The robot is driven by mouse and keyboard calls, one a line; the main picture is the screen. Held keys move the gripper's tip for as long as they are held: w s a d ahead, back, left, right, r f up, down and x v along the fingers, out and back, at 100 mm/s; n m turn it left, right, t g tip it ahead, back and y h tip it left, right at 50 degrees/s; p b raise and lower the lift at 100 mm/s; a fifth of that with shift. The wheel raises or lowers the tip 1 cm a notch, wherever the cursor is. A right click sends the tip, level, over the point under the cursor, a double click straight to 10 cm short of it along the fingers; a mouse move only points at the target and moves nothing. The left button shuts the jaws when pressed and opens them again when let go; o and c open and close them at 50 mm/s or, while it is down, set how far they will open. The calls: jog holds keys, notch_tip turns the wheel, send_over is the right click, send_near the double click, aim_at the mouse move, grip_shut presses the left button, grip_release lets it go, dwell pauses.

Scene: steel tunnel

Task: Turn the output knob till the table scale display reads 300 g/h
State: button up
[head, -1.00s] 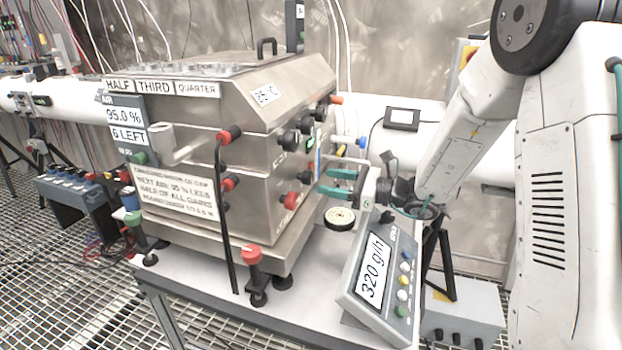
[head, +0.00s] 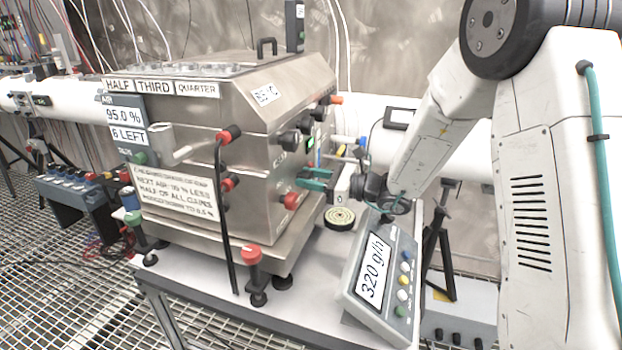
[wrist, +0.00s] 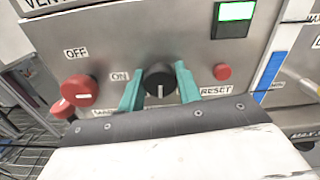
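The table scale display (head: 374,272) stands tilted at the front right of the table and reads 320 g/h. My gripper (head: 312,179) has teal fingers and is at the right face of the steel box. In the wrist view its fingers (wrist: 160,88) are open on either side of a black knob (wrist: 159,77) with a white mark pointing down. I cannot tell if the fingers touch it. ON is printed left of this knob and RESET lower right; a label beginning MAIN is partly hidden. I cannot read an output label on any knob.
A red OFF button (wrist: 82,92) is left of the fingers and a small red button (wrist: 222,71) right. A green-lit window (wrist: 236,12) is above. In the head view, black knobs (head: 288,141) and a red knob (head: 290,200) protrude from the box (head: 190,155). A round disc (head: 340,218) lies below the gripper.

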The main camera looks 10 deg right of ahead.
jog(key=shift+n, duration=1.1)
jog(key=o, duration=1)
jog(key=v, duration=0.8)
